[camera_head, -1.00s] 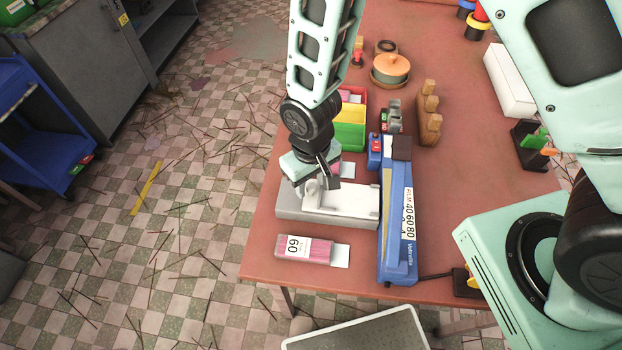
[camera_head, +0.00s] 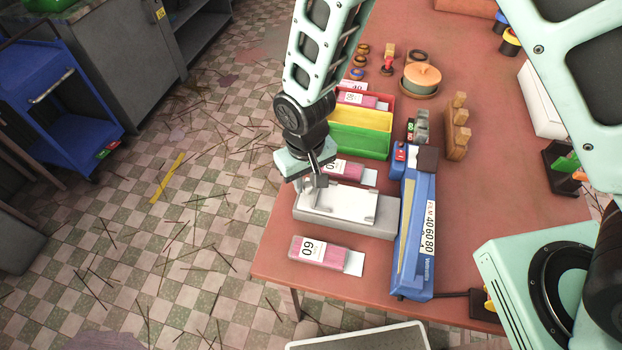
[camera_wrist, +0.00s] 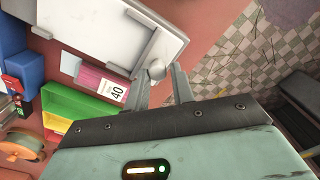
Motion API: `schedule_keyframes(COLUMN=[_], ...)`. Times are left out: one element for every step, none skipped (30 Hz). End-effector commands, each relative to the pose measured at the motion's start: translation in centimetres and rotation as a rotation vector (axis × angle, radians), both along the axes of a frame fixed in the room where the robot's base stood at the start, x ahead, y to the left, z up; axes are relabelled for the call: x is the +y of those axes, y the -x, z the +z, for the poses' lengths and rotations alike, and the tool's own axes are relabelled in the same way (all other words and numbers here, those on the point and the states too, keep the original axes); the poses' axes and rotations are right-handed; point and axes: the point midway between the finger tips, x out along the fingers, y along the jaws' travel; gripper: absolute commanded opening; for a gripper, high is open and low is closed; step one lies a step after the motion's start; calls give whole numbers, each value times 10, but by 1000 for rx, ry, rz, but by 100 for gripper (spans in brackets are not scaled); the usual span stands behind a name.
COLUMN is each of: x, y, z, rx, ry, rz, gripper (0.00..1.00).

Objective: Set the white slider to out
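A low pale grey device (camera_head: 345,223) lies on the table's left edge, with a flat white slider plate (camera_head: 350,203) on top. In the wrist view the white plate (camera_wrist: 100,25) fills the top left. A small rounded grey knob (camera_wrist: 157,70) shows at its near edge. My gripper (camera_head: 318,180) is over the device's upper left corner. In the wrist view my gripper (camera_wrist: 160,78) has its fingers apart, with the knob between or just beyond the tips. I cannot tell whether either finger touches it.
A blue film sealer (camera_head: 415,240) stands right of the device. A pink packet marked 60 (camera_head: 318,250) lies in front; another marked 40 (camera_wrist: 100,82) lies behind. Yellow and green bins (camera_head: 358,143) stand farther back. The floor is left of the table edge.

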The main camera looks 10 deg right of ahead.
Motion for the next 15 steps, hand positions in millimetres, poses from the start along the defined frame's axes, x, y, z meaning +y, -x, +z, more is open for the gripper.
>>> schedule_keyframes(x=[2,2,2,1,1,1,1,1,0,0,0,0,0,0,1], y=[0,0,0,0,0,0,0,0,0,0,0,0,0,0,0], z=[1,1,0,0,0,0,0,0,0,1,2,3,5,8,12], rx=[-3,-2,-1,-1,-1,-1,-1,0,0,0,0,-1,-1,-1,-1], ry=[-3,-3,-3,-2,-1,-1,-1,0,0,0,0,0,0,0,0], rz=[2,2,2,2,2,2,2,2,2,2,2,2,1,1,1], gripper=[38,41,41,41,41,41,41,41,41,41,41,41,41,41,41])
